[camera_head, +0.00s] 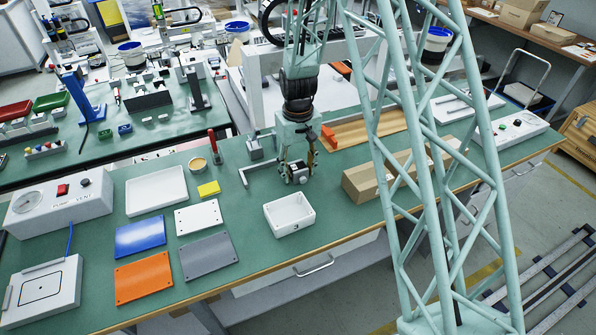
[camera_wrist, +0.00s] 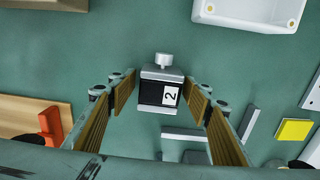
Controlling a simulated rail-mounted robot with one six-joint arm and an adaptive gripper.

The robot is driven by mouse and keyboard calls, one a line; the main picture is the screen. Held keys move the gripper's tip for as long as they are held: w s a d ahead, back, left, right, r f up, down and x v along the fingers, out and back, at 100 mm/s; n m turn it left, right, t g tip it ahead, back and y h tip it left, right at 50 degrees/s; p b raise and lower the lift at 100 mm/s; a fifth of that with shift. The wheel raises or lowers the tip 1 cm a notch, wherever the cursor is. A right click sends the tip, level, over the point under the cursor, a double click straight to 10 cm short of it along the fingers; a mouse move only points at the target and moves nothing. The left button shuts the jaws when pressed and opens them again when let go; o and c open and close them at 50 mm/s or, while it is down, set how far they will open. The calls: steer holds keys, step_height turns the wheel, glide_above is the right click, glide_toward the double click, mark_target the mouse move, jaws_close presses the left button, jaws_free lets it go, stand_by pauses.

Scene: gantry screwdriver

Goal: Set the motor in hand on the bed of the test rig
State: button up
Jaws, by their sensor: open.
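The motor (camera_wrist: 155,94) is a small black block with silver ends, a round silver knob and a white label reading 2. It also shows in the head view (camera_head: 298,178), low over the green bench. My gripper (camera_head: 297,168) points down over it. In the wrist view its ribbed fingers stand apart on either side of the motor, with gaps showing. I cannot tell whether the motor rests on a surface. A grey bar (camera_wrist: 186,134) and a grey block (camera_head: 254,149) lie close by; I cannot tell which part is the rig's bed.
A white tray marked 3 (camera_head: 290,212) stands in front of my gripper. A cardboard box (camera_head: 362,182) is to the right, and an orange part (camera_head: 328,136) by a wooden board (camera_head: 370,129) behind. A yellow block (camera_head: 208,189) and coloured plates lie left. Bare bench surrounds the motor.

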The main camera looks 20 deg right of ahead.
mark_target(298, 166)
steer(key=shift+r, duration=0.15)
step_height(298, 166, up, 11)
steer(key=p, duration=0.3)
steer(key=shift+r, duration=0.45)
steer(key=shift+r, duration=0.1)
stand_by(0.6)
